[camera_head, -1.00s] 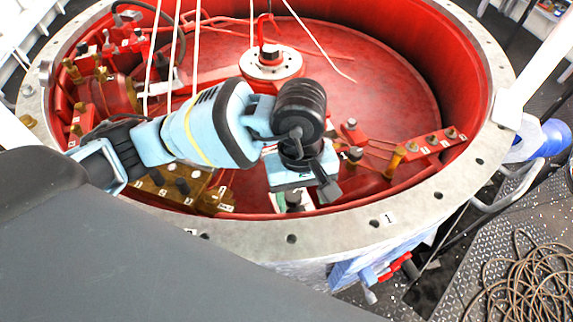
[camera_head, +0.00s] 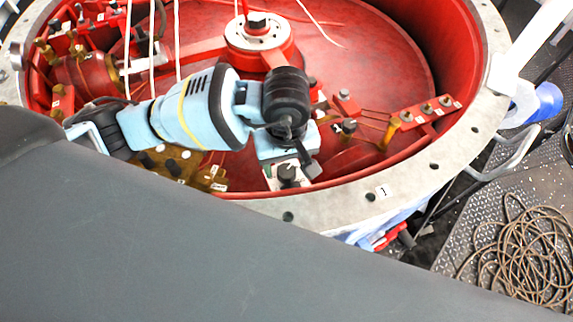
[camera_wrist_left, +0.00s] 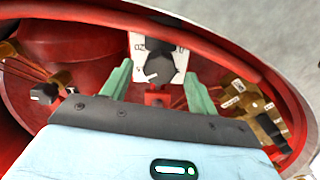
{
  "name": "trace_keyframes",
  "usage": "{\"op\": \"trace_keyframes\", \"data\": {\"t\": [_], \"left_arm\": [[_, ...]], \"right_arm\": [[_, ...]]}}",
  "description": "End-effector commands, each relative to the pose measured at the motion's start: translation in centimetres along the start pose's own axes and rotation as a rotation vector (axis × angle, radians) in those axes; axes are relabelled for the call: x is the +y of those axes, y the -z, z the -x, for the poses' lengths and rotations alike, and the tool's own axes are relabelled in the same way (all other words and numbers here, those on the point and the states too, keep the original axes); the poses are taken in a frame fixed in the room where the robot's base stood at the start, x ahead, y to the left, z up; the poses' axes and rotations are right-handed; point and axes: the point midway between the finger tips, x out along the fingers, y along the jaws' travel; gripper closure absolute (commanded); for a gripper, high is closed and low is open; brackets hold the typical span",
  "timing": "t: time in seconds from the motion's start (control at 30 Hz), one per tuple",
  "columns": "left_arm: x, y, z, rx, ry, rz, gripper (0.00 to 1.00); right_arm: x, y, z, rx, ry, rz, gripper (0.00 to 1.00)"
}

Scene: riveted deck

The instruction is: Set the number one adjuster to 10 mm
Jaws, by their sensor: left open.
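A dark knob with a pointer (camera_head: 288,172) sits on a small white dial plate (camera_head: 270,179) inside the red round housing, near its front rim. It also shows in the left wrist view as a black knob (camera_wrist_left: 158,62) on the white plate (camera_wrist_left: 137,42), whose marks are too small to read. My left gripper (camera_head: 290,143) is just behind the knob in the head view. In the wrist view its two green fingers (camera_wrist_left: 157,78) are open and empty, one to each side of the knob's line, apart from it. Which adjuster number this is, I cannot tell. My right gripper is out of view.
The grey metal rim (camera_head: 335,204) bears a label 1 (camera_head: 383,191). A red bar with brass fittings (camera_head: 425,113) lies to the right. A brass block with labels (camera_head: 172,166) lies to the left. A coiled rope (camera_head: 520,250) lies on the deck.

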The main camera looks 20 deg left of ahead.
Motion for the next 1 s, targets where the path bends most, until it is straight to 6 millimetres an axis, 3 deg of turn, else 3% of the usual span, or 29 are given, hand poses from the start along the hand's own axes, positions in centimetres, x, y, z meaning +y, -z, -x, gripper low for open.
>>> {"op": "trace_keyframes", "data": {"t": [0.2,0.47,0.8,1.0], "left_arm": [[0.0,-0.1,-1.5,0.000,0.000,-0.001,0.41],[0.0,0.0,-1.6,0.001,-0.001,-0.001,0.41],[0.0,0.0,-1.6,0.001,-0.001,-0.001,0.84],[0.0,0.0,-1.5,0.001,-0.001,0.008,0.85]], "right_arm": [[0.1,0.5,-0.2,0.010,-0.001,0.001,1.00],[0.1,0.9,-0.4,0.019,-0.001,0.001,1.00],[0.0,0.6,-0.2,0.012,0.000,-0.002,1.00],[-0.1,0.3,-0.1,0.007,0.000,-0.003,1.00]]}}
